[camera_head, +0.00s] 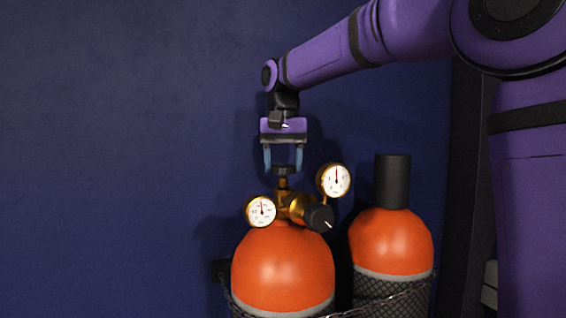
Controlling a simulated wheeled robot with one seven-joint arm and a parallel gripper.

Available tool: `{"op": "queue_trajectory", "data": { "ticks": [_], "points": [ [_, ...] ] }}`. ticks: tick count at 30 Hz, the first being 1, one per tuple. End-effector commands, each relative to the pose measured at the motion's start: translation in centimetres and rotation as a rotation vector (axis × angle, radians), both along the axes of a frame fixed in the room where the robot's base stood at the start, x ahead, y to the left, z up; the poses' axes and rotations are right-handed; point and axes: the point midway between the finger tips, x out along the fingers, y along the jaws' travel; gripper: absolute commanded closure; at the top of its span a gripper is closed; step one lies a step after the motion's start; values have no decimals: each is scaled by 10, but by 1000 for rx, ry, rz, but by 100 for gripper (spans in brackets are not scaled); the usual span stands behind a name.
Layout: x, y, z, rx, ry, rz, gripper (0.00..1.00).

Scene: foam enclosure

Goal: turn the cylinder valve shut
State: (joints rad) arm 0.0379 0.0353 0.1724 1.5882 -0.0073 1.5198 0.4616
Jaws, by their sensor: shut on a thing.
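The cylinder valve is a small dark handwheel (283,170) on top of a brass valve body (283,186). It stands upright on the orange gas cylinder (283,262) in the head view. My gripper (283,164) points straight down over it, with one blue finger on each side of the handwheel, and is shut on it. A brass regulator (297,206) with a black knob (319,218) and two round white gauges sits just below the handwheel. The angle of the handwheel is too small to tell.
A second orange cylinder (391,242) with a tall black cap (392,181) stands close on the right. A chain (385,302) runs across the front of the cylinders. A dark blue wall (120,150) is behind. The space left of the cylinders is clear.

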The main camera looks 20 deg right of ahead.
Motion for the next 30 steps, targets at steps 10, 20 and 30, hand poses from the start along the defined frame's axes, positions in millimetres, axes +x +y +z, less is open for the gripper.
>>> {"op": "queue_trajectory", "data": {
  "ticks": [10, 20, 30],
  "points": [
    [0, 0, 1, 0, -3, -137, 67],
    [0, 0, 1, 0, -3, -161, 67],
    [0, 0, 1, 0, -3, -160, 18]
  ]
}}
